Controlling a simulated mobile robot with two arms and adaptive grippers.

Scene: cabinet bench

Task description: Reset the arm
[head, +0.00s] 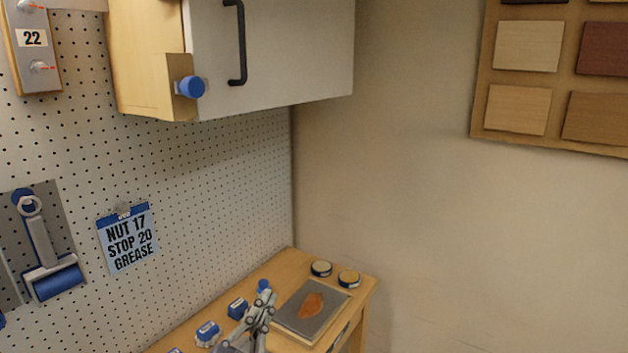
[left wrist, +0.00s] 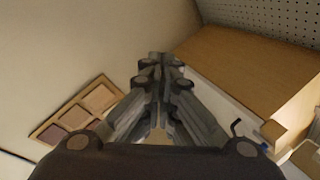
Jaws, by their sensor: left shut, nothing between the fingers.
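My left gripper (head: 262,304) shows at the bottom of the head view, pointing up above the wooden bench (head: 289,263). Its fingers are together with nothing between them. In the left wrist view the gripper (left wrist: 158,62) also shows shut and empty, with the wall and the underside of the cabinet beyond it. My right gripper does not show in either view.
The wall cabinet (head: 280,55) with a black handle and blue knob (head: 192,87) hangs above. The bench holds a grey tray (head: 327,327) with an orange-brown patch, two round tins (head: 321,268) and several blue items (head: 238,308).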

